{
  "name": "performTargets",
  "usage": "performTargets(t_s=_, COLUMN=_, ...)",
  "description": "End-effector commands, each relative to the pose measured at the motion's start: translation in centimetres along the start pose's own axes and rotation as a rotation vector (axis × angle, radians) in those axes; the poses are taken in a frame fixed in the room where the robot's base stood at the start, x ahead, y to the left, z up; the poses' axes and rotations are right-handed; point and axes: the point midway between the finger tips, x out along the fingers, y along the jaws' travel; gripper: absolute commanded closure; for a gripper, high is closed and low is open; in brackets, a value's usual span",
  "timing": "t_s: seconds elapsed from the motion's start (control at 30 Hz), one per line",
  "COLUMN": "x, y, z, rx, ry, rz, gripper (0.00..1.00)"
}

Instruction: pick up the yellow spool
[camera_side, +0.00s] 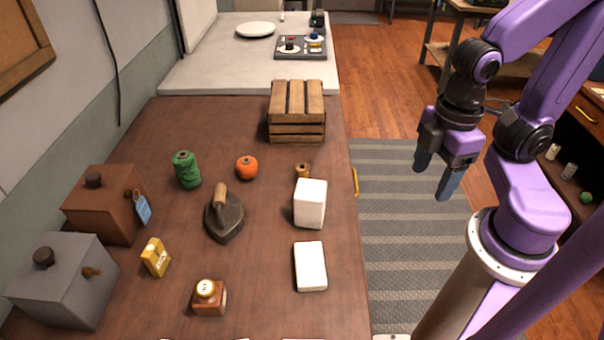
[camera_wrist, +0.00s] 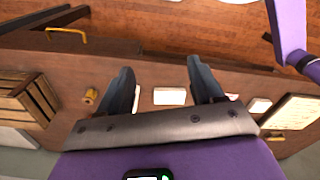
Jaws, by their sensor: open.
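A small yellow-brown spool (camera_side: 302,170) stands on the brown counter (camera_side: 265,270) near its right edge in the side view. Its lower part is hidden behind a white block (camera_side: 310,204). In the wrist view the spool (camera_wrist: 90,96) appears left of the fingers, close to the crate. My gripper (camera_side: 434,174) is open and empty. It hangs over the striped mat, off to the right of the counter and apart from the spool. Its two spread fingers also show in the wrist view (camera_wrist: 160,68).
A wooden crate (camera_side: 297,112) stands behind the spool. An orange ball of twine (camera_side: 247,167), a green spool (camera_side: 186,170) and an iron (camera_side: 225,217) are to its left. A second white block (camera_side: 310,266) lies in front. A handle (camera_side: 354,182) sticks out from the counter's side.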

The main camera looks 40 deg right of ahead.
Motion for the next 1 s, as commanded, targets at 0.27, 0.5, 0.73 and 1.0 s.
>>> performTargets(t_s=0.27, x=1.2, y=0.3, z=0.5, rx=0.219, ry=-0.083, rz=-0.102, gripper=0.34)
performTargets(t_s=0.5, x=3.0, y=0.6, z=0.1, rx=0.73, ry=-0.214, rz=-0.361, gripper=0.34)
performTargets(t_s=0.73, x=3.9, y=2.4, z=-2.1, rx=1.244, ry=-0.269, rz=-0.638, gripper=0.34)
performTargets(t_s=1.0, x=4.8, y=8.2, z=-4.7, rx=1.85, ry=-0.237, rz=-0.989, gripper=0.34)
